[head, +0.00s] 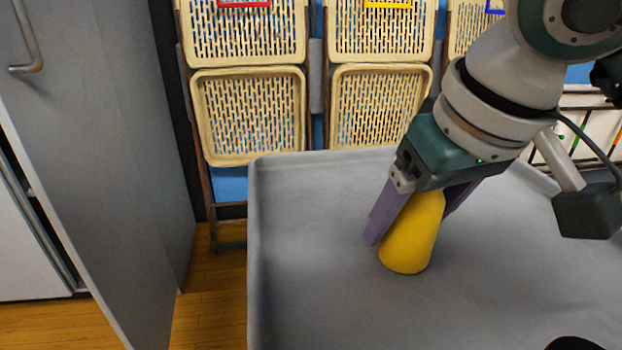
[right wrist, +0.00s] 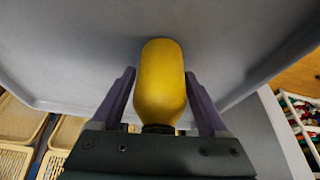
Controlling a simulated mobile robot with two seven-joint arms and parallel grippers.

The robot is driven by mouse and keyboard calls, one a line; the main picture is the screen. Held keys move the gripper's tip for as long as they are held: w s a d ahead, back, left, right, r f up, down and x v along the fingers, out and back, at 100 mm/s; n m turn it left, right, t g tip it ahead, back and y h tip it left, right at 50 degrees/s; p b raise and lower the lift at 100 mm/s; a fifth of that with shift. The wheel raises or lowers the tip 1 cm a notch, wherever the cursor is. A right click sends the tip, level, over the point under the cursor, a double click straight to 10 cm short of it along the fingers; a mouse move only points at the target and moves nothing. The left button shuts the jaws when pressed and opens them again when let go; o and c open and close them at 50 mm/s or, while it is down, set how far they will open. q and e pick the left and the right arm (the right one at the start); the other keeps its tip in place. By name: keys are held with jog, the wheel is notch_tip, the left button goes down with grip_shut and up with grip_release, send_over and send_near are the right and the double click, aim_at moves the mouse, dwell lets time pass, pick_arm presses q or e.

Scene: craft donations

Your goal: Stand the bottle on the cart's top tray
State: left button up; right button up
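The yellow bottle (head: 408,240) is on the grey top tray (head: 310,280) of the cart, its base down at the tray surface and its neck toward my right gripper. It looks upright. My right gripper (head: 408,220) comes down over it from above, with one purple finger on each side. The fingers look open, with a small gap beside the bottle. In the right wrist view the bottle (right wrist: 160,85) lies between the two fingers (right wrist: 160,85), its dark cap close to the palm. The cap is hidden in the head view. My left gripper is not in view.
Folded beige chairs (head: 250,115) stand behind the tray. A grey cabinet with an open door (head: 110,130) is at the left. The tray has a raised rim (head: 256,250) and is clear left of the bottle. A dark round thing (head: 574,343) is cut off at the bottom edge.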

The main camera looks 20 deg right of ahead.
jog(key=shift+o, duration=1.3)
jog(key=shift+r, duration=0.1)
jog(key=shift+r+p, duration=0.35)
jog(key=p+v, duration=0.2)
jog(key=v, duration=0.9)
jog(key=shift+s+r+p, duration=0.2)
jog(key=shift+p, duration=0.2)
